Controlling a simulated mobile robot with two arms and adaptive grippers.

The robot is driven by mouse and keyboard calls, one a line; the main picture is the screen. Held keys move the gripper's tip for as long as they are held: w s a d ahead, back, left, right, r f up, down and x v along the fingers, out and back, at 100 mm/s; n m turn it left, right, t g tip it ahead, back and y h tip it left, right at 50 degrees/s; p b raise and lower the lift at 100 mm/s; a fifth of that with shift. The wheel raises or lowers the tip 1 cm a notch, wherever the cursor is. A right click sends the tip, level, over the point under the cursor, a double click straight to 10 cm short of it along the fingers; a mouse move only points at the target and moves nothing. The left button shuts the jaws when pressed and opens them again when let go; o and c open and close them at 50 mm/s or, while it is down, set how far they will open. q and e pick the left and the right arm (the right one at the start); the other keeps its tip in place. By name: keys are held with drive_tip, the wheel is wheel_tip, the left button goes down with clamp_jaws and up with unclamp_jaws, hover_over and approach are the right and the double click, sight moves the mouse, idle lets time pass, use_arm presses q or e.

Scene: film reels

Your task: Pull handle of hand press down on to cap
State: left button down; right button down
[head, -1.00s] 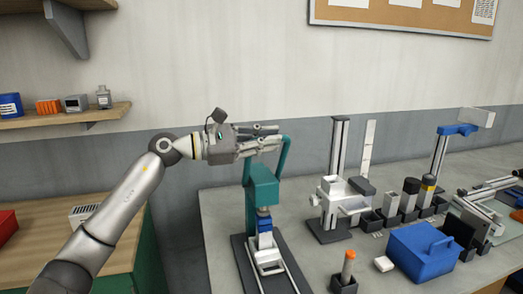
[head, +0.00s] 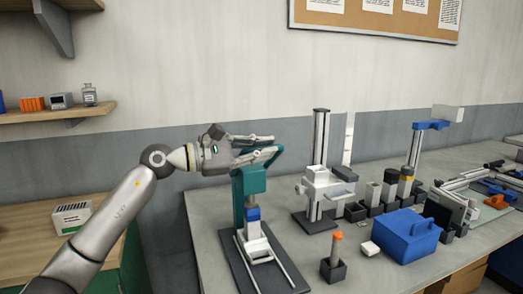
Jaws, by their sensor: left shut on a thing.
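The teal hand press (head: 252,181) stands upright near the left end of the grey workbench. Its teal handle (head: 274,157) slopes up to the right above the press head. My left gripper (head: 266,150) comes in from the left and is shut on the handle; its fingers partly hide it. Below the press head is a blue piece (head: 253,214) above a white holder (head: 257,246) on the dark base plate. I cannot make out a separate cap there. My right gripper is not in view.
A white fixture on a post (head: 328,186) stands right of the press. An orange-topped piece (head: 336,246) in a dark holder and a blue box (head: 405,236) are at the front right. Several small holders line the bench behind. A wooden shelf (head: 60,114) is at left.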

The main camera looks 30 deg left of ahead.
sight(244, 152)
use_arm(q)
drive_tip(key=shift+d+f, duration=0.15)
drive_tip(key=shift+f, duration=0.2)
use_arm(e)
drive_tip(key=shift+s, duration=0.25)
use_arm(q)
drive_tip(key=c, duration=1.6)
unclamp_jaws()
drive_tip(key=shift+o, duration=0.4)
drive_tip(key=shift+s, duration=0.1)
drive_tip(key=shift+o, duration=0.4)
drive_tip(key=shift+s, duration=0.1)
drive_tip(key=shift+s+a, duration=0.2)
drive_tip(key=shift+a, duration=0.05)
drive_tip(key=v, duration=0.6)
drive_tip(key=shift+w+a+r, duration=0.1)
drive_tip(key=shift+a+r, duration=0.05)
drive_tip(key=shift+a, duration=0.05)
drive_tip(key=shift+v, duration=2.6)
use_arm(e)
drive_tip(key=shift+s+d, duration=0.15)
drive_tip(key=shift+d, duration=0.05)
use_arm(q)
drive_tip(key=shift+r, duration=0.1)
